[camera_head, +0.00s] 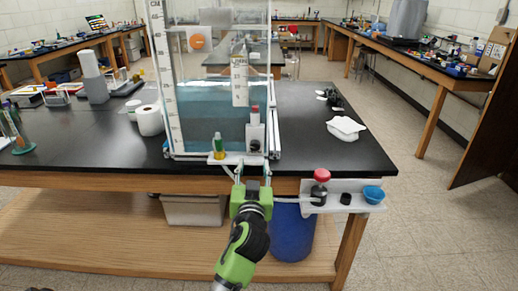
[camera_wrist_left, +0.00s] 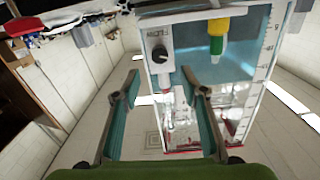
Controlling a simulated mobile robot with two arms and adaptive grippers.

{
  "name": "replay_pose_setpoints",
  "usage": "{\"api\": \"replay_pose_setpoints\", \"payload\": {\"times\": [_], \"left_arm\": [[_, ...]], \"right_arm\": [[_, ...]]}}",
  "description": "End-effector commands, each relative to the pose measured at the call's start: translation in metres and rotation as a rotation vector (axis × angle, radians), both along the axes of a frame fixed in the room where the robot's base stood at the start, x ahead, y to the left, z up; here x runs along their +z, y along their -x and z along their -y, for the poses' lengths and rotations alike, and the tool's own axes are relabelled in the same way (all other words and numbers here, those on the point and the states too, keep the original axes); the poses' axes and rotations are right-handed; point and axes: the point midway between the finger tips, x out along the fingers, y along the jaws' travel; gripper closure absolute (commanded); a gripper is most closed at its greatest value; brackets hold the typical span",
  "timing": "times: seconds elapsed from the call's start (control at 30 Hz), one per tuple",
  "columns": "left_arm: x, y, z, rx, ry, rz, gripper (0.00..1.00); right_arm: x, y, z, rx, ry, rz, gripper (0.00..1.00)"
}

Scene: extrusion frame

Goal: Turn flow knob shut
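The flow knob (camera_head: 254,145) is a small black dial on the white front unit at the lower right of the clear tank (camera_head: 205,125). In the left wrist view the knob (camera_wrist_left: 159,53) sits on a white panel with a label that seems to read FLOW upside down. My left gripper (camera_head: 252,168) is below and in front of the knob, its fingers pointing toward the tank. In the left wrist view my left gripper (camera_wrist_left: 160,78) has its fingers spread, with nothing between them and apart from the knob. My right gripper is not in view.
A yellow-and-green piece (camera_head: 218,146) is beside the knob unit. A front shelf (camera_head: 310,203) at the right holds a red-topped item (camera_head: 321,184) and a blue bowl (camera_head: 374,194). A white roll (camera_head: 150,120) and crumpled white cloth (camera_head: 345,128) lie on the black bench (camera_head: 300,150).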

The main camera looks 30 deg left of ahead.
Motion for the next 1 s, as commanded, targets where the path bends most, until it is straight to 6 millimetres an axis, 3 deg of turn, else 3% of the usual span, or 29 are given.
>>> {"api": "replay_pose_setpoints", "payload": {"times": [0.3,0.5,0.97,1.0], "left_arm": [[0.002,-0.056,-0.034,0.0,-0.003,-0.002,0.6],[0.0,-0.078,-0.047,-0.001,-0.001,-0.002,0.6],[-0.001,-0.086,-0.052,-0.002,0.0,-0.001,0.6],[-0.001,-0.086,-0.052,-0.002,0.0,-0.001,0.71]], "right_arm": [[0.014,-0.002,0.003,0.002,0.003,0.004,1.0],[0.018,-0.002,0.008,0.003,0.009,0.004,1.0],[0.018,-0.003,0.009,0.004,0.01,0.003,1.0],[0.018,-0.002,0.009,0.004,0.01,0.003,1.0]]}}
